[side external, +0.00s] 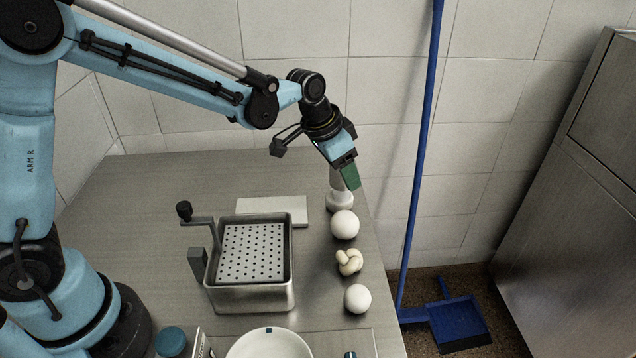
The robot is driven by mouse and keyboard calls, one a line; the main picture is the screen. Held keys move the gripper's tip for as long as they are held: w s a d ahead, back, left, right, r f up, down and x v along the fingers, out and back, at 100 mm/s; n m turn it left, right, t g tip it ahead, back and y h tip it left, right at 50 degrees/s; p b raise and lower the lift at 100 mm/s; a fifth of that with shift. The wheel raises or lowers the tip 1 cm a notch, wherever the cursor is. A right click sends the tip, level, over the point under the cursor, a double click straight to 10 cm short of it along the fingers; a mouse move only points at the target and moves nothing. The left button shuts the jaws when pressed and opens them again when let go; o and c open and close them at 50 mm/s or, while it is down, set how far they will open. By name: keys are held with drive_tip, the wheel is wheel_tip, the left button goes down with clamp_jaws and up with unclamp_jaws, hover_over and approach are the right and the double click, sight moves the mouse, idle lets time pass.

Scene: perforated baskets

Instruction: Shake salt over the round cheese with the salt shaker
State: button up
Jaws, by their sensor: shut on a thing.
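My gripper (345,178), with green fingers, points down at a tilt over the far end of a row of white cheeses. It is shut on a pale, narrow thing (337,181), most likely the salt shaker, largely hidden by the fingers. Just below it is a rounded white form (339,202); I cannot tell whether the two are apart, touching or one piece. Nearer along the row are a round white cheese (344,225), a knotted cheese (349,262) and another round cheese (357,299). No salt grains can be made out.
A steel box with a perforated basket (252,252) and a crank stands left of the row, with a white slab (290,210) behind it. A white bowl (268,345) and a teal-topped container (171,341) are at the front. The back left counter (140,195) is clear.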

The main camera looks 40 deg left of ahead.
drive_tip(key=shift+w+a, duration=0.25)
drive_tip(key=shift+a, duration=0.3)
drive_tip(key=shift+w+a, duration=0.25)
drive_tip(key=shift+a, duration=0.3)
drive_tip(key=shift+r, duration=0.1)
drive_tip(key=shift+r, duration=2.45)
